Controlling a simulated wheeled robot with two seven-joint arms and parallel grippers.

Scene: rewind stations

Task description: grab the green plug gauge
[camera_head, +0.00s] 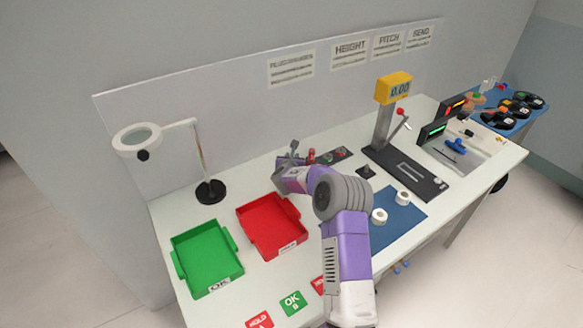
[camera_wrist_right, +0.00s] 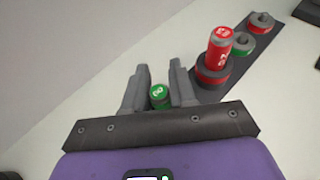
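The green plug gauge (camera_wrist_right: 159,94) shows in the right wrist view as a green cap with white marking, between the two fingers of my right gripper (camera_wrist_right: 160,76). The fingers stand close on either side and seem to press on it; its lower part is hidden. In the head view my right gripper (camera_head: 290,156) is over the table behind the red tray, and the green gauge cannot be made out there. My left gripper is not in view.
A red plug gauge (camera_wrist_right: 220,50) stands just right of my right gripper on a dark stand (camera_wrist_right: 258,44) with red and green rings. A red tray (camera_head: 268,224), green tray (camera_head: 206,257) and magnifier lamp (camera_head: 210,190) are nearby. A height gauge (camera_head: 410,172) stands farther right.

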